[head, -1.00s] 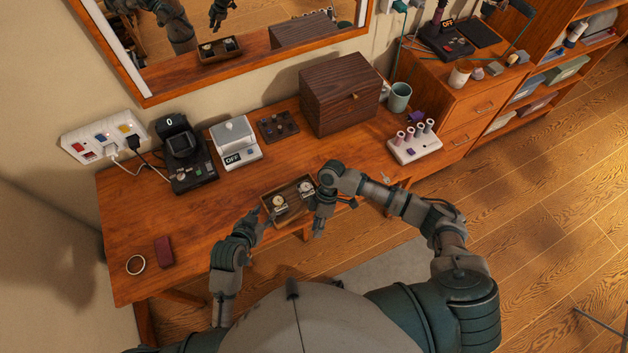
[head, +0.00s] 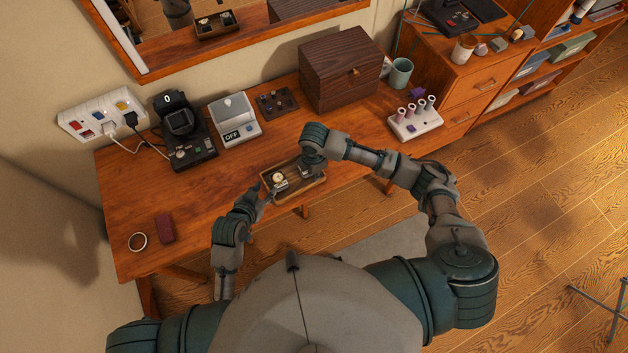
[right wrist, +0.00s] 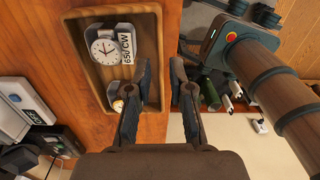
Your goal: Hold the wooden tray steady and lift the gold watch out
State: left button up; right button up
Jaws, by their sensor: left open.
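The wooden tray (head: 297,201) is a shallow brown box at the table's front edge. The gold watch (head: 279,180) lies in its left part; it also shows in the right wrist view (right wrist: 118,105), partly behind a finger. A white-dialled watch (right wrist: 104,48) on a grey cushion with a label sits at the other end. My left gripper (head: 266,191) is open at the tray's left end; whether it touches is unclear. My right gripper (right wrist: 158,72) is open and empty, one finger over the tray, the other beyond its rim. In the head view its fingertips are mostly hidden.
A white holder with rollers (head: 415,125) is to the right. A maroon block (head: 165,228) and a ring (head: 137,241) lie left; the table between is clear.

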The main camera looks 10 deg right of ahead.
notch_tip(320, 180, down, 8)
jog(key=shift+r, duration=0.1)
